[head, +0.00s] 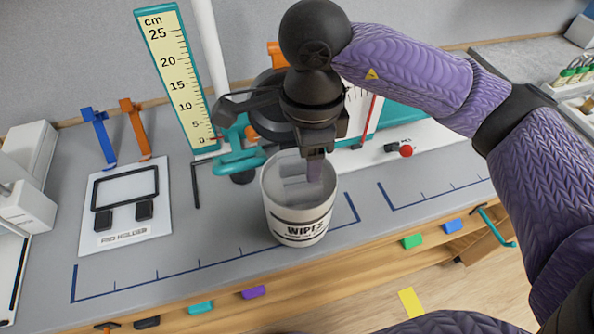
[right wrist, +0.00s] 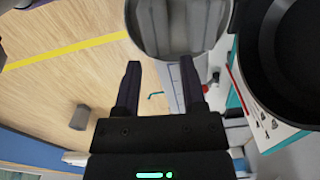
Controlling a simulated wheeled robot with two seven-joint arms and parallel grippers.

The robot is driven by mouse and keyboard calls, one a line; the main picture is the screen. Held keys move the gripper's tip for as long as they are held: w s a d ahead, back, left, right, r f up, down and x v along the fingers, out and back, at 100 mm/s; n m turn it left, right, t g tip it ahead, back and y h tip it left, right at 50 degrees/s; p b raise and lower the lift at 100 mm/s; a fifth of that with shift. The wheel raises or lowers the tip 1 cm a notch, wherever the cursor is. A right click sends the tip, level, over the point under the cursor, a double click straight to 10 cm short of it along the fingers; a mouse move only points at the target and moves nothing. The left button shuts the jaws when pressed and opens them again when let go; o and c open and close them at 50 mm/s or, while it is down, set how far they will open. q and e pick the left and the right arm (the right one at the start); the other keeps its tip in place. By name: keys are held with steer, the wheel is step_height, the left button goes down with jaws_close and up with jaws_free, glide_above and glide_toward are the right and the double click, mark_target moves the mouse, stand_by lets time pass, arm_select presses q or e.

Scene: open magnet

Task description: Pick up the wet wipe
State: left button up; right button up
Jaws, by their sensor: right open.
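A white canister (head: 300,215) labelled WIPES stands upright and open-topped on the grey bench. A pale shape shows inside it, but I cannot tell whether it is the wet wipe or the inner wall. My right gripper (head: 314,172) points down over the canister, its fingertips at or just inside the mouth in the head view. In the right wrist view my right gripper (right wrist: 160,72) has its two dark fingers apart with nothing between them. The canister (right wrist: 178,22) shows there beyond the fingertips, cut by the top edge. My left gripper is not in view.
A tall cm ruler (head: 178,80) and a teal-based apparatus (head: 240,160) stand close behind the canister. A white holder plate (head: 125,205) lies at the left. A red knob (head: 406,151) is at the right. The bench front is mostly clear.

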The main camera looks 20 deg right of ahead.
mark_target(304, 182)
steer(key=f, duration=0.7)
steer(key=shift+s+a, duration=0.25)
steer(key=shift+a, duration=0.05)
steer(key=shift+r, duration=0.1)
jaws_close()
